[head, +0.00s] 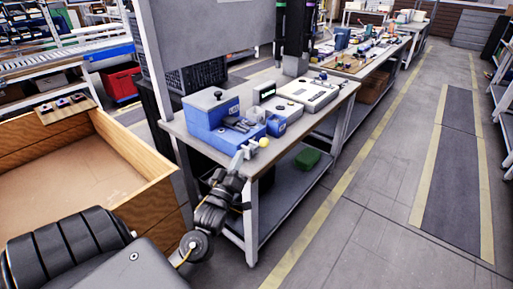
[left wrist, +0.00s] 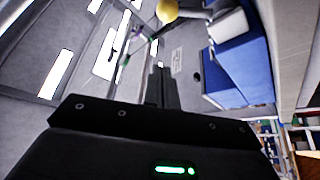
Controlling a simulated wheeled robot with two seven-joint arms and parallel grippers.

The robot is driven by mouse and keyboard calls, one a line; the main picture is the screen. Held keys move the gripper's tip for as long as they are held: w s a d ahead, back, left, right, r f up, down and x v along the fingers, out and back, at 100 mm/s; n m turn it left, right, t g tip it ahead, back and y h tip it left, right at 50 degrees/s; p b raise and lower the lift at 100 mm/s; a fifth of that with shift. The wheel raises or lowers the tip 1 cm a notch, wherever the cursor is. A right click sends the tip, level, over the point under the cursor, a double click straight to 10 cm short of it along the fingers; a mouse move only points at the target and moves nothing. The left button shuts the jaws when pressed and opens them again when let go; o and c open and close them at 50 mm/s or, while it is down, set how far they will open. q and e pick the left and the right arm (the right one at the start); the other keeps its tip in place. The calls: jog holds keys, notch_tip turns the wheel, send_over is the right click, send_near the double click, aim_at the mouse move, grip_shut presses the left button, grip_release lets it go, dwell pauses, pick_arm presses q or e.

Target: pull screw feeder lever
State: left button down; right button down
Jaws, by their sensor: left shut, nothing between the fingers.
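The blue screw feeder (head: 205,112) stands on the near end of the grey workbench. A yellow ball knob (head: 264,142), which looks like the end of its lever, sticks out past the bench's front edge. My left gripper (head: 239,160) is shut and empty, just left of and below the knob and apart from it. In the left wrist view the yellow knob (left wrist: 167,10) is at the top edge, beyond my dark shut fingers (left wrist: 157,85). The blue feeder (left wrist: 238,65) fills the upper right there. Most of the lever's arm is hidden or too small to tell. My right gripper is out of view.
Smaller blue and white devices (head: 308,93) stand farther along the bench (head: 345,92). A large wooden crate (head: 150,200) is left of my left arm. A green bin (head: 308,158) sits on the lower shelf. The floor (head: 340,230) to the right is clear.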

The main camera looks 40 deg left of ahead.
aim_at(257, 146)
pick_arm(q)
jog(key=shift+a+r, duration=0.1)
jog(key=shift+r, duration=0.15)
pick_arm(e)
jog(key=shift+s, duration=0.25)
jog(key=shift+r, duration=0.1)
